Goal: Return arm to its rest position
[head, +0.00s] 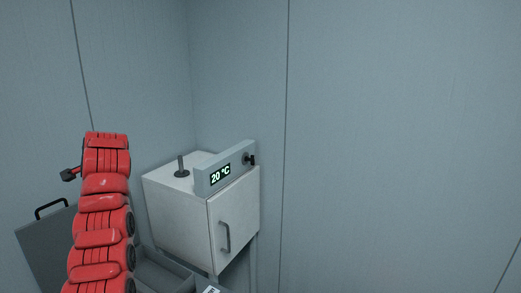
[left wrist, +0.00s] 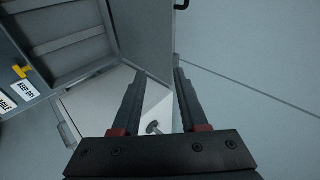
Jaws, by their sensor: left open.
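My left arm (head: 103,205), red and segmented, rises from the bottom left in the head view. It stands in front of the grey case and left of the white cabinet. In the left wrist view my left gripper (left wrist: 160,75) is open, with its two dark fingers apart and nothing between the tips. In the head view I cannot make out its fingers. My right arm and gripper are in neither view.
A white cabinet (head: 180,208) has a 20 °C display (head: 220,175), a black knob (head: 250,160), a door handle (head: 226,238) and a grey post (head: 182,167) on top. The grey case's raised lid (head: 45,240) is at left. The right side shows bare wall.

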